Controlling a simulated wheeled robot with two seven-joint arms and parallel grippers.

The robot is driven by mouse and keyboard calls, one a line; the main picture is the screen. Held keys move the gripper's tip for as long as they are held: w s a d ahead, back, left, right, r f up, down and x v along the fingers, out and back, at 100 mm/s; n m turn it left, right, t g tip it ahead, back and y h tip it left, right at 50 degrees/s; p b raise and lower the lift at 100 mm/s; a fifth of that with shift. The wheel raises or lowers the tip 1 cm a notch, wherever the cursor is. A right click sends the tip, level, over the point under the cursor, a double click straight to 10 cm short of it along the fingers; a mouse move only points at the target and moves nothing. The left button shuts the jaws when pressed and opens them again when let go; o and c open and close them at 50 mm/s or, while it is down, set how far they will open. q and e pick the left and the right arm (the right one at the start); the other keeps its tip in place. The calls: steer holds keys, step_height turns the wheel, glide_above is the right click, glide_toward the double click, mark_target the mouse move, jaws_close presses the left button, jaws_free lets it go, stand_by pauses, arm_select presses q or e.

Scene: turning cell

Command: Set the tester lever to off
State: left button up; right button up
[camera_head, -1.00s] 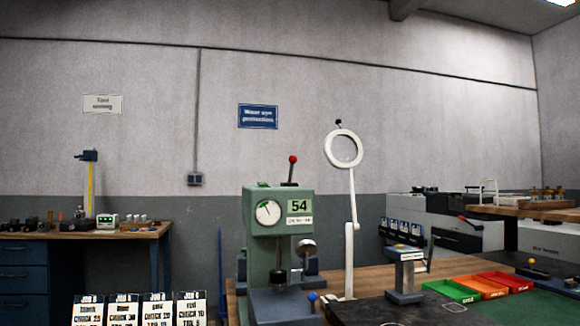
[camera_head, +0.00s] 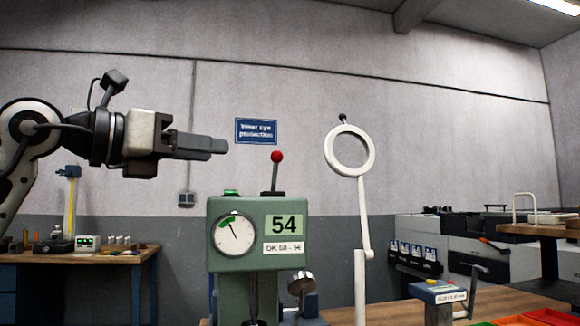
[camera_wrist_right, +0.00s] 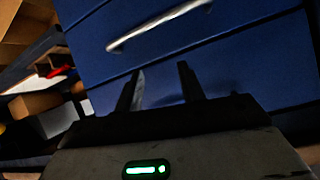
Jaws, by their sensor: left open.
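The green tester (camera_head: 228,281) stands at the lower middle of the head view, with a round dial (camera_head: 234,235) and a display (camera_head: 284,225) reading 54. Its lever, a dark stem with a red ball (camera_head: 277,157), stands roughly upright on top. My left gripper (camera_head: 222,146) is open and empty, pointing right, at about the ball's height in the picture and left of it, apart from it. The tester's lower part is cut off by the picture edge. My right gripper (camera_wrist_right: 163,75) shows in the right wrist view, its fingers apart with nothing between them.
A white ring lamp (camera_head: 362,215) stands right of the tester. A bench (camera_head: 80,257) is at the back left. Blue drawers (camera_wrist_right: 240,50) are before my right gripper.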

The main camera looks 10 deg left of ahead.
mark_target(272, 156)
arm_select(q)
steer(key=p+x, duration=0.1)
steer(key=x, duration=0.3)
steer(key=p+x, duration=0.1)
steer(key=x, duration=0.4)
steer(key=p+x, duration=0.1)
steer(key=x, duration=0.4)
steer(key=shift+d+r, duration=0.1)
steer(key=shift+r, duration=0.2)
steer(key=shift+w+d+f+p, duration=0.1)
steer(key=shift+w+d+p, duration=0.3)
steer(key=shift+w, duration=0.15)
jaws_close()
